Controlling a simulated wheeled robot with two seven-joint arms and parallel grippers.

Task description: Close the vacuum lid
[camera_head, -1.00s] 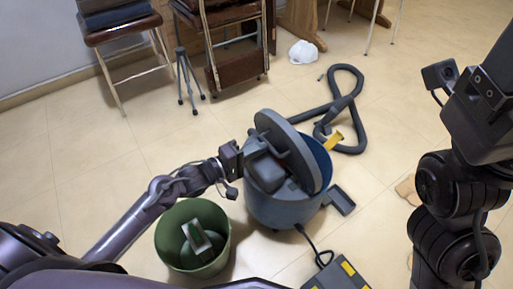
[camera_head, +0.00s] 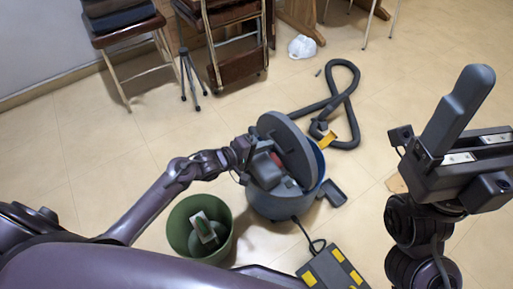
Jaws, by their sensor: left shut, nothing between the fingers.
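The vacuum (camera_head: 270,205) is a round blue-grey canister on the tiled floor, in the middle of the head view. Its grey disc lid (camera_head: 290,145) stands open, tilted up over the canister, with a dark motor part beside it. My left gripper (camera_head: 246,150) is shut at the left edge of the lid, very close to it; I cannot tell whether they touch. My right gripper (camera_head: 470,130) is raised at the right, large in view and away from the vacuum; whether its fingers are apart is unclear.
A green bin (camera_head: 187,240) stands left of the vacuum, below my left forearm. A black hose (camera_head: 352,100) lies looped behind the vacuum. A black and yellow box (camera_head: 335,268) is in front. Chairs (camera_head: 125,25), a tripod (camera_head: 190,75) and a white bag (camera_head: 302,46) are at the back.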

